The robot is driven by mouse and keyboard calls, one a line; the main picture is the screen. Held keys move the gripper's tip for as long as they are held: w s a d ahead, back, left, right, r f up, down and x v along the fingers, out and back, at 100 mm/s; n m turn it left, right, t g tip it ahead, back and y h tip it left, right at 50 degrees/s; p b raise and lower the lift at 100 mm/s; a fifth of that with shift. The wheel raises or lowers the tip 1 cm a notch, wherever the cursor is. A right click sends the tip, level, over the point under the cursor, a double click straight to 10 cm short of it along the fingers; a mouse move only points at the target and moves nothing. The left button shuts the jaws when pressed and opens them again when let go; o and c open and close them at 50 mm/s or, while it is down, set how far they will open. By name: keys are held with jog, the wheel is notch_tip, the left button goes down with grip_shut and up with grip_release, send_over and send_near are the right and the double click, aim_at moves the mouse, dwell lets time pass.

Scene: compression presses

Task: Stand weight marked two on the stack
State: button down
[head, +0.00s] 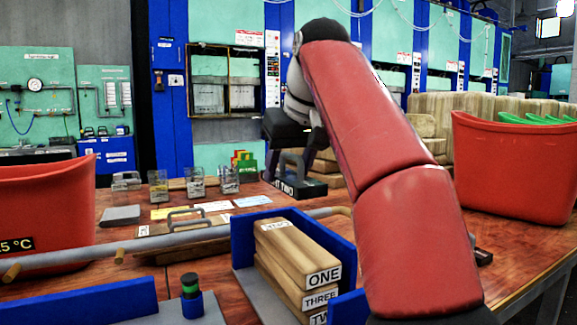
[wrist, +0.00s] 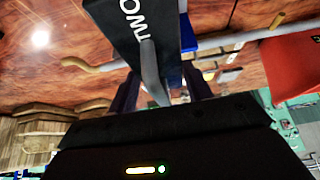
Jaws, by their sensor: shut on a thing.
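The dark weight marked TWO (head: 308,188) is beyond the stack in the head view. Its black face with white TWO (wrist: 130,25) fills the top of the wrist view. My gripper (wrist: 163,88) is shut on the weight's grey handle (wrist: 152,70). I cannot tell whether the weight touches the table. The stack of wooden boards (head: 284,245), labelled ONE, THREE and, partly cut off, TWO, lies in a blue-walled holder (head: 338,237) at front centre.
A long grey bar (head: 215,228) with wooden ends lies across the table behind the stack. A flat piece with a handle (head: 180,228) lies by it. Red bins (head: 45,205) and (head: 510,165) flank the table.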

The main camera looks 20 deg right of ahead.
jog(key=shift+p, duration=0.65)
jog(key=shift+f+p, duration=0.35)
jog(key=shift+f, duration=0.95)
notch_tip(320, 180, down, 5)
jog(key=b, duration=0.5)
jog(key=shift+f, duration=0.2)
jog(key=shift+f+b, duration=0.6)
jog(key=c, duration=0.8)
grip_release()
jog(key=shift+o, duration=1.2)
jog(key=shift+f, duration=0.1)
